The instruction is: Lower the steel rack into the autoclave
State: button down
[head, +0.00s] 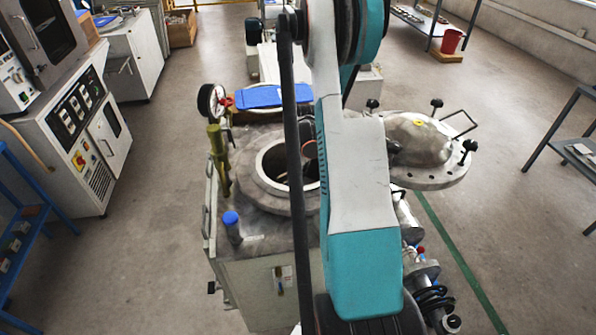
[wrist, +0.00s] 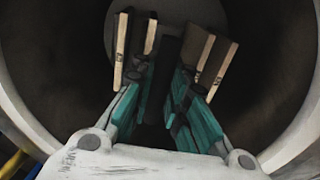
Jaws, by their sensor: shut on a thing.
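The autoclave (head: 225,185) stands in the middle of the head view, its round mouth open. Its domed lid (head: 425,150) is swung off to the right. In the wrist view the autoclave's pale rim (wrist: 18,105) surrounds my gripper (wrist: 167,98), which points down into the dark chamber. My gripper is shut on a dark upright part of the steel rack (wrist: 167,62) between its teal fingers. Tiles (wrist: 120,55) with pale edges stand in the rack on both sides of the fingers. The rack's bottom is hidden in shadow. In the head view my arm hides the gripper and rack.
A pressure gauge (head: 210,101) and a blue-capped fitting (head: 231,222) stick up left of the mouth. A blue pad (head: 262,97) lies behind it. A control cabinet (head: 75,130) stands at left. The floor between is clear.

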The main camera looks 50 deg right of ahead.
jog(key=shift+f, duration=0.75)
dwell(1.7)
jog(key=c, duration=1.5)
grip_release()
jog(key=shift+r+p, duration=5.65)
jog(key=shift+r, duration=4.25)
